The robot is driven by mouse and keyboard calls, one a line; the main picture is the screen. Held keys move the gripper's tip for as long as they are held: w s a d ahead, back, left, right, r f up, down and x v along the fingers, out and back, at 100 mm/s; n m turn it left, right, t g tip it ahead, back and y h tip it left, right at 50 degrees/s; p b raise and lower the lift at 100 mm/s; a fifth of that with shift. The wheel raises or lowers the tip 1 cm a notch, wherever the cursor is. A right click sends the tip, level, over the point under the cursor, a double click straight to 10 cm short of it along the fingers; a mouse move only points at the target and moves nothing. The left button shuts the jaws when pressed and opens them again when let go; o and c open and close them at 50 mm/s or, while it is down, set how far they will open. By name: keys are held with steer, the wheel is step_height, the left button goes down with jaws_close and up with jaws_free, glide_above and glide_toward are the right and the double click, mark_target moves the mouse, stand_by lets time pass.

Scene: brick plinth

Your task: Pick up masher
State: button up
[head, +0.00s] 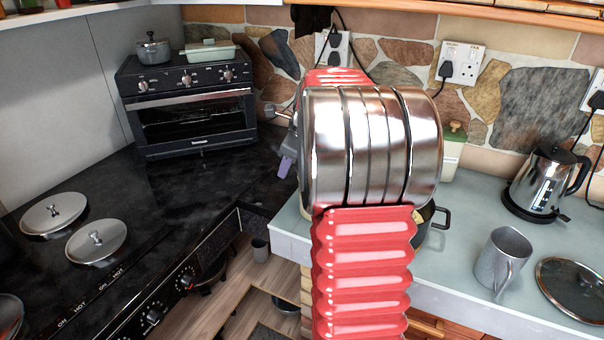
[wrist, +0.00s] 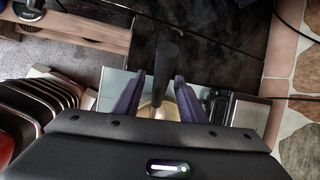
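In the wrist view a dark cylindrical handle (wrist: 165,65), which looks like the masher's, stands between the purple fingers of my gripper (wrist: 157,88). Its lower end meets a pale, rounded thing (wrist: 148,112), mostly hidden by my gripper body. The fingers are apart, one on each side of the handle; I see no clear grip on it. In the head view one purple finger of my gripper (head: 287,166) shows left of my arm, near the counter corner. The masher is hidden behind my arm there.
The black hob (head: 95,230) with lidded pots is at the left, below a small oven (head: 190,105). On the pale counter (head: 460,240) stand a kettle (head: 545,180), a metal mug (head: 502,262) and a glass lid (head: 572,290). A dark pot (head: 432,222) is partly behind my arm.

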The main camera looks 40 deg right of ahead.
steer(key=shift+x, duration=1.7)
steer(key=shift+c, duration=0.6)
jaws_close()
